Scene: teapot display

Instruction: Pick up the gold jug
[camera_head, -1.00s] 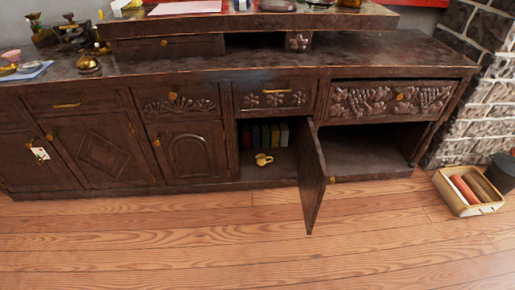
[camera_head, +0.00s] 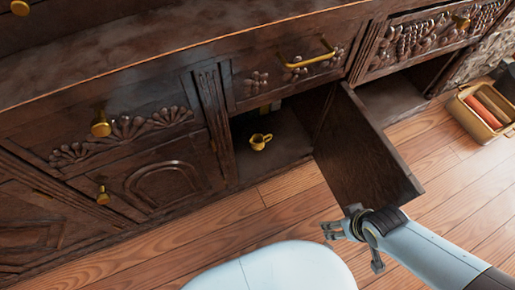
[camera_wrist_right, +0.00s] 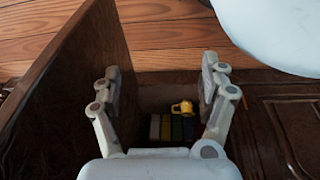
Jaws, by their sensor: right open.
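The gold jug (camera_head: 260,141) stands on the floor of an open lower compartment (camera_head: 283,152) of the dark wooden cabinet. In the right wrist view the jug (camera_wrist_right: 182,107) shows beyond and between the fingers, nearer the right-hand one. My right gripper (camera_head: 342,226) is outside the cabinet, below the open door's lower edge and apart from the jug. In the right wrist view the gripper (camera_wrist_right: 159,82) has its fingers wide apart, with nothing between them. My left gripper is not in view.
The open cabinet door (camera_head: 365,155) juts out to the right of the compartment, close to my right gripper. Several books (camera_wrist_right: 172,128) stand inside the compartment. A box with red contents (camera_head: 482,110) sits on the wooden floor at the right.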

